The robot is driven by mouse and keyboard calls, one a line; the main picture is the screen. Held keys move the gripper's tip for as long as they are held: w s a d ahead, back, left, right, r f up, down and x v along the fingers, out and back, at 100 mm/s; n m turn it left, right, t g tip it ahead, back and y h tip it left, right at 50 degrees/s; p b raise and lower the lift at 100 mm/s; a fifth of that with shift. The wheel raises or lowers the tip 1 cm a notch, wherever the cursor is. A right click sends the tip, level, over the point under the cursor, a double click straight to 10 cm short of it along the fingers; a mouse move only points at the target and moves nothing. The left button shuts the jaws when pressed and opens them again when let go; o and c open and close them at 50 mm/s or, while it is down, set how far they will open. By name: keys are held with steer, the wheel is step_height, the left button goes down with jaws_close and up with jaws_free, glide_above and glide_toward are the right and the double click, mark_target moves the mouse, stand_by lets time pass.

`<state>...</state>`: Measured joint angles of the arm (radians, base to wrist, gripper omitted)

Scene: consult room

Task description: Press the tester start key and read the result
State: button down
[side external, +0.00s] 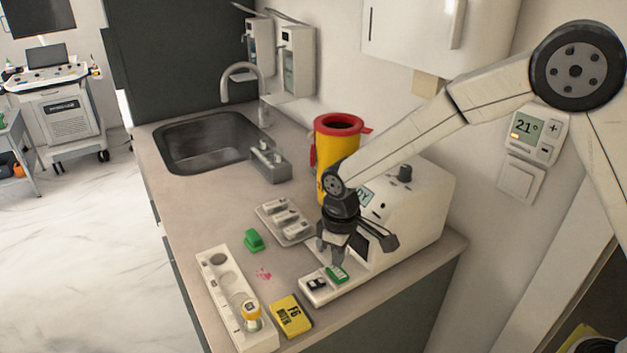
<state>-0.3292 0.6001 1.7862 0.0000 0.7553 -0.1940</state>
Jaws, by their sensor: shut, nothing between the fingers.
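The tester (415,205) is a white box at the right of the counter. Its small display (364,197) is partly hidden by my arm; only letters like "DY" show. A low key strip projects from its front, with a green start key (337,274) and a dark key (316,284) to its left. My gripper (331,259) points down, shut and empty, just above and behind the green key. From this view I cannot tell whether the fingertips touch the key.
A white rack (222,300) holds a yellow-capped container (251,310); a yellow box (291,316) lies beside it. A green block (254,240), a small tray (270,222) and a yellow sharps bin (325,150) stand nearby. The sink (205,143) is at back left.

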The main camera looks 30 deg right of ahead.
steer(key=shift+f, duration=1.3)
stand_by(0.9)
steer(key=shift+r, duration=3.55)
steer(key=shift+r, duration=0.1)
steer(key=shift+s+d+r, duration=0.15)
steer(key=shift+d, duration=0.1)
steer(key=s+d+f+m+t, duration=0.1)
steer(key=s+d+m, duration=0.5)
steer(key=s+d, duration=0.8)
steer(key=shift+s+d+f+t, duration=0.15)
steer(key=shift+s+f+t, duration=0.1)
steer(key=shift+s+t, duration=0.4)
